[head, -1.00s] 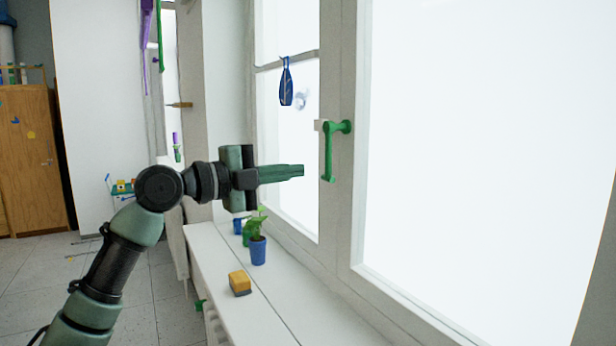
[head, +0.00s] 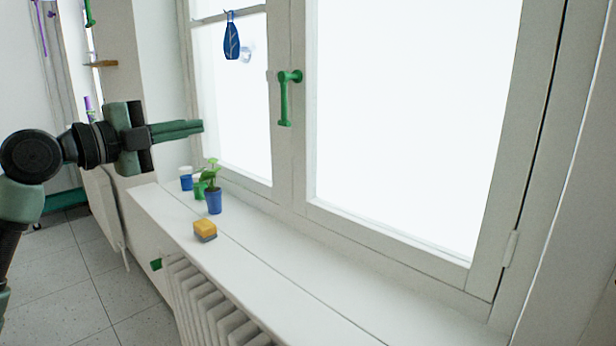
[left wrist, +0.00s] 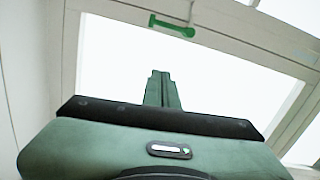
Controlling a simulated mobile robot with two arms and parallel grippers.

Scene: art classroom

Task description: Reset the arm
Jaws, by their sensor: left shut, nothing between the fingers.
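My left gripper (head: 200,127) comes in from the left in the head view, with its green fingers pointing right. The fingers are shut together with nothing between them. It is held in the air above the far part of the windowsill, left of the green window handle (head: 286,97) and apart from it. In the left wrist view, my left gripper (left wrist: 160,75) shows its closed fingers in front of the bright pane, and the green handle (left wrist: 172,25) shows beyond them near the top. My right arm is not in view.
The white windowsill (head: 270,270) holds a blue-potted plant (head: 214,200), small cups (head: 186,180) behind it, and a yellow and grey sponge (head: 204,231). A radiator (head: 210,305) is below. A blue leaf-marked item (head: 232,38) hangs at the window. The sill's right part is clear.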

